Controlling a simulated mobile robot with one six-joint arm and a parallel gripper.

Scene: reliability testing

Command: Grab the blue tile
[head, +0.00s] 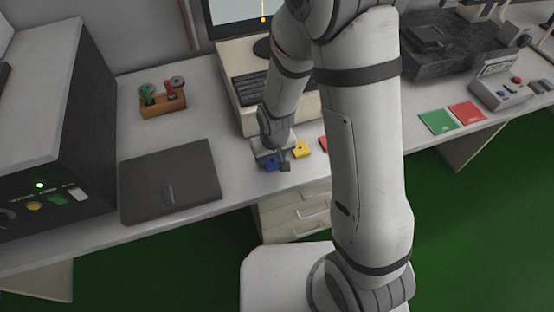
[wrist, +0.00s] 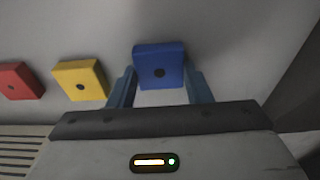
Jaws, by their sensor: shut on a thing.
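The blue tile (wrist: 158,65) is a small square block with a dark hole in its face. It sits between the two fingers of my gripper (wrist: 160,88) in the wrist view, and the fingers are shut on it. In the head view the blue tile (head: 271,163) shows at the end of my arm, beside my gripper (head: 277,158), over the front part of the desk. Whether the tile touches the desk I cannot tell.
A yellow tile (head: 301,150) and a red tile (head: 323,143) lie in a row beside the blue one. A dark flat case (head: 170,180) lies to the left. A keyboard (head: 258,88) is behind. Green (head: 437,121) and red (head: 467,112) squares lie at right.

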